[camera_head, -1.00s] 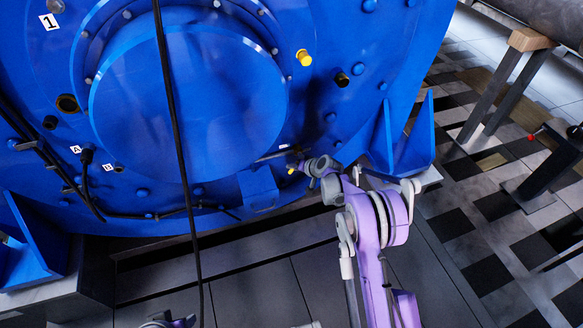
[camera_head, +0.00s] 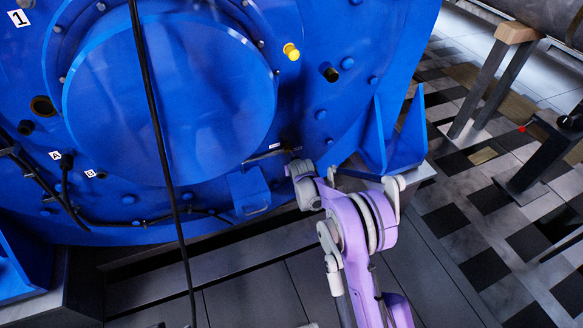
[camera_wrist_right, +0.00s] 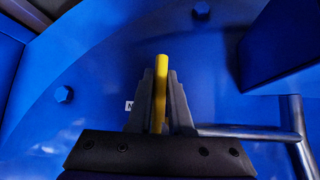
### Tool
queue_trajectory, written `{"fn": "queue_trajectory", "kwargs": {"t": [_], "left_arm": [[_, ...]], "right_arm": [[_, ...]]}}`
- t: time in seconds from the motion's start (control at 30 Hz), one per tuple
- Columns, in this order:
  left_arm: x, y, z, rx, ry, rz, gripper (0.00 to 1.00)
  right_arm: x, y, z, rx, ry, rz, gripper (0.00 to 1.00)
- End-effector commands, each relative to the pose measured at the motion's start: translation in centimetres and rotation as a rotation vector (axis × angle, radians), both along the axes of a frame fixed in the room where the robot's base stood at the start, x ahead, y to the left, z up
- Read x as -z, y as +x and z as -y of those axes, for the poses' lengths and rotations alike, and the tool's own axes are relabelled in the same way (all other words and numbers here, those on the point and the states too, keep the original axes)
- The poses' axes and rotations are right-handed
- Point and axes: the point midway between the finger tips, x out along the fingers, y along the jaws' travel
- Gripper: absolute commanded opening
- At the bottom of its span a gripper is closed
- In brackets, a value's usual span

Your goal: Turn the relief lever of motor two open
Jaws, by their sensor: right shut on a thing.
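The blue motor (camera_head: 165,95) fills the left and middle of the head view; its visible number plate (camera_head: 19,18) reads 1. My right gripper (camera_wrist_right: 161,95) is shut on a yellow lever (camera_wrist_right: 161,75), which stands between the two grey fingers with its tip past them in the right wrist view. In the head view my right wrist (camera_head: 303,182) reaches the motor's lower right side and hides the lever. A small, partly covered label (camera_wrist_right: 129,105) sits left of the fingers. My left gripper is not in view.
A grey metal rod (camera_wrist_right: 245,132) runs right of the fingers, and a blue block (camera_wrist_right: 275,50) juts out at upper right. A black cable (camera_head: 160,150) hangs before the motor. A yellow cap (camera_head: 291,52) sits higher up. A dark stand (camera_head: 540,150) is at right.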

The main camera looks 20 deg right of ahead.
Motion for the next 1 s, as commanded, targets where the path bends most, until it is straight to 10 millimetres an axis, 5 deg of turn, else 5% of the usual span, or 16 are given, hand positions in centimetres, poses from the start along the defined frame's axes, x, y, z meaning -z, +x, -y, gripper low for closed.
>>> {"fn": "queue_trajectory", "kwargs": {"t": [0.4, 0.43, 0.6, 1.0], "left_arm": [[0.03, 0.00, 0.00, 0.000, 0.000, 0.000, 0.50], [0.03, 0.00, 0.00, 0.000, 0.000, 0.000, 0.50], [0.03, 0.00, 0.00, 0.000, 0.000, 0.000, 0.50], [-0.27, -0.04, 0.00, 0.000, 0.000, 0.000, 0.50]], "right_arm": [[-0.11, 0.09, 0.13, -0.001, -0.011, 0.003, 0.00], [-0.11, 0.09, 0.13, -0.001, -0.011, 0.003, 0.20], [-0.06, 0.06, 0.12, -0.001, -0.010, 0.002, 0.48], [-0.83, -0.66, -0.07, -0.001, -0.009, 0.001, 0.48]]}}
